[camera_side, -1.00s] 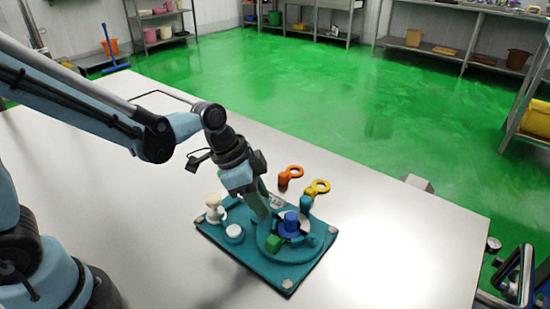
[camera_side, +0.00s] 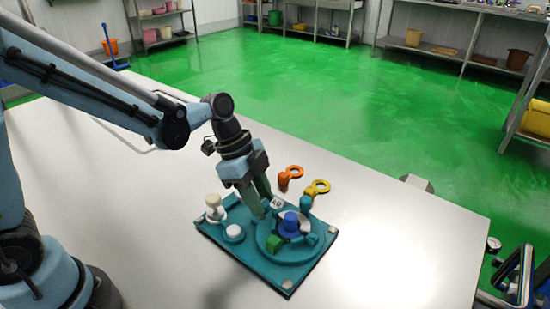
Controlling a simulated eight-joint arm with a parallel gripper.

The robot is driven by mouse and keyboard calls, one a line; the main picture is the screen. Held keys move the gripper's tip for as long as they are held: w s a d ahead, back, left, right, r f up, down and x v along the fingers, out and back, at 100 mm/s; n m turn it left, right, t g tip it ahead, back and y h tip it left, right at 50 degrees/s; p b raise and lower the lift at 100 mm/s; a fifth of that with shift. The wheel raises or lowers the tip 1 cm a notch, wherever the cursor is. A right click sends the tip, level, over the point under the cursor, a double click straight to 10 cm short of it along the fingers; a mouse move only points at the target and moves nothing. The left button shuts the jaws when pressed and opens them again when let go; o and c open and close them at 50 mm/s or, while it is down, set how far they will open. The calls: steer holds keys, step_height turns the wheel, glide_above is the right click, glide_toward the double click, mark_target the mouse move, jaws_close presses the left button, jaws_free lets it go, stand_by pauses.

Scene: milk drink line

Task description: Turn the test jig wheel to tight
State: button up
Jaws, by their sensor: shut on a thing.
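The test jig is a teal board (camera_side: 240,262) lying on the white table, with pale corner discs. On its right part is the round teal wheel (camera_side: 263,238). A blue knob (camera_side: 291,224) stands at the wheel's middle, over a pale dial face, with a green block (camera_side: 275,243) at the front left. My gripper (camera_side: 266,208) points down at the back left of the wheel, its greenish fingers closed on a part of the wheel there. The fingers hide the gripped part. I cannot read any tight mark.
A white knob (camera_side: 213,204) and a low white-topped button (camera_side: 234,232) are on the board's left. An orange ring-ended piece (camera_side: 289,176) and a yellow one (camera_side: 317,188) are just behind the board.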

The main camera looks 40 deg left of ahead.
steer(key=o, duration=1)
steer(key=shift+o, duration=0.2)
steer(key=shift+r, duration=0.1)
steer(key=v, duration=1.2)
steer(key=s+a+f+n+t+y, duration=0.3)
steer(key=s+a+n+t, duration=0.3)
steer(key=n, duration=0.9)
steer(key=shift+s+y, duration=0.2)
steer(key=shift+y, duration=0.5)
